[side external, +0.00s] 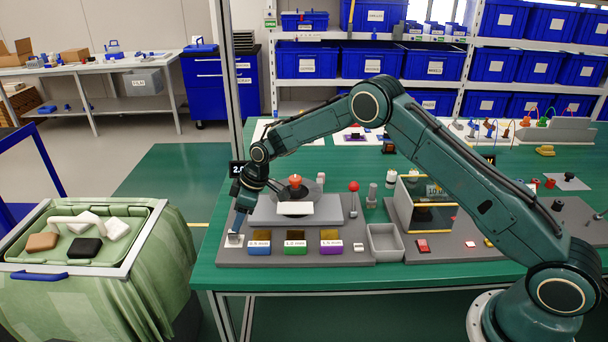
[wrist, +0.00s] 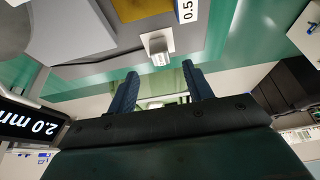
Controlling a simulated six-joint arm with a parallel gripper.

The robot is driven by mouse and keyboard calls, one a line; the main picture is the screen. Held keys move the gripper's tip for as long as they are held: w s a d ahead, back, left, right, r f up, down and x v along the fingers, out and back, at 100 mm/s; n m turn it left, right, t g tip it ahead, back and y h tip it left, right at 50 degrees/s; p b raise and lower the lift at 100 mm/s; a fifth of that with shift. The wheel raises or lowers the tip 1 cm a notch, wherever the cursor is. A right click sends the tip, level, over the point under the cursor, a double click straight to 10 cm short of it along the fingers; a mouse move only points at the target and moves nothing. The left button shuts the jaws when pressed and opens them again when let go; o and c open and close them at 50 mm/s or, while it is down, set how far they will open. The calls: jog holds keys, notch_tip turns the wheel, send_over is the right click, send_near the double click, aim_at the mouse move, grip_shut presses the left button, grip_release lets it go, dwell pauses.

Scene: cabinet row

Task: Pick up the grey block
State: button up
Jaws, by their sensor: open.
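A small light grey block (side external: 234,240) sits at the front left corner of the grey board, left of the blue-fronted bin labelled 0.5 mm. In the wrist view the pale block (wrist: 157,48) lies beyond the fingertips, roughly in line with the space between them. My gripper (side external: 238,226) points down just above the block in the side view, and its dark blue fingers partly overlap the area behind it. In the wrist view my gripper (wrist: 160,78) is open, with nothing between the fingers.
Three labelled bins (side external: 295,247) stand in a row to the right. Behind is a raised grey platform (side external: 325,212) with a red-topped part. An empty grey tray (side external: 384,242) is further right. A display reading 2.0 (wrist: 30,125) is near my gripper.

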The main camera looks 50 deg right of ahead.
aim_at(234, 236)
jog(key=shift+x, duration=2.6)
grip_shut()
